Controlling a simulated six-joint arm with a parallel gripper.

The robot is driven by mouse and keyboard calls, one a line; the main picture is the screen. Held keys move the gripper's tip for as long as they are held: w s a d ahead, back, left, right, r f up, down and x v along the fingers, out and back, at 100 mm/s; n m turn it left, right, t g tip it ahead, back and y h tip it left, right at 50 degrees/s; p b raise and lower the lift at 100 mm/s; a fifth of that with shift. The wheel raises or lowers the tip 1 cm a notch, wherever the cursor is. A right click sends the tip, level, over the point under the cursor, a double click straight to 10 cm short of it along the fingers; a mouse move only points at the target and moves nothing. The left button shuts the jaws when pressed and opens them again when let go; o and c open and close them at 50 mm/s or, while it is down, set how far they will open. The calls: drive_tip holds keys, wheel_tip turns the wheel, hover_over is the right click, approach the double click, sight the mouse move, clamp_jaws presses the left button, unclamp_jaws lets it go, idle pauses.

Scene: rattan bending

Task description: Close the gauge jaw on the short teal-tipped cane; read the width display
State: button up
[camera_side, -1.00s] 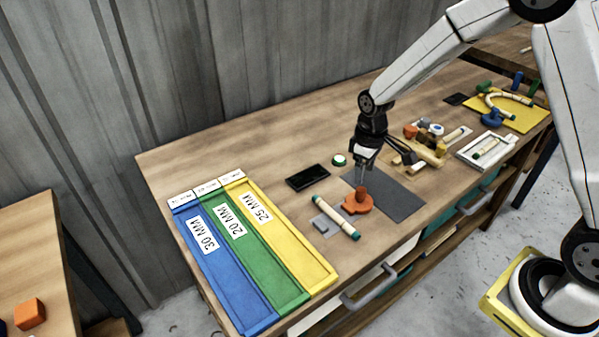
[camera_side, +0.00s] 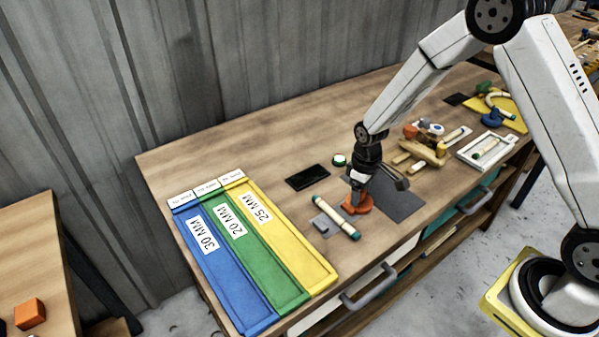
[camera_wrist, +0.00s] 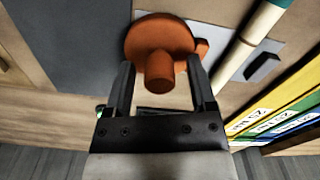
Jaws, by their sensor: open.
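The short teal-tipped cane (camera_side: 336,218) lies across a small grey gauge plate (camera_side: 322,227). In the wrist view, the cane (camera_wrist: 247,45) is to the right of my gripper. The orange gauge jaw (camera_side: 354,208) stands just right of the cane. In the wrist view, its round base and upright knob (camera_wrist: 160,70) show. My gripper (camera_wrist: 160,68) is open, with one finger on each side of the knob. In the side view, my gripper (camera_side: 359,192) hides most of the knob. The black display (camera_side: 307,178) lies behind the cane; no reading is legible.
Blue, green and yellow trays (camera_side: 321,271), labelled 30, 20 and 25 MM, lie at the left. A green button (camera_side: 339,160) is near the display. A dark grey mat (camera_side: 402,205), wooden blocks (camera_side: 427,152) and a white tray (camera_side: 473,156) are to the right.

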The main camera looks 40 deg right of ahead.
clamp_jaws()
drive_tip(key=shift+a, duration=2.65)
unclamp_jaws()
drive_tip(key=shift+r, duration=0.1)
wheel_tip(320, 180, up, 8)
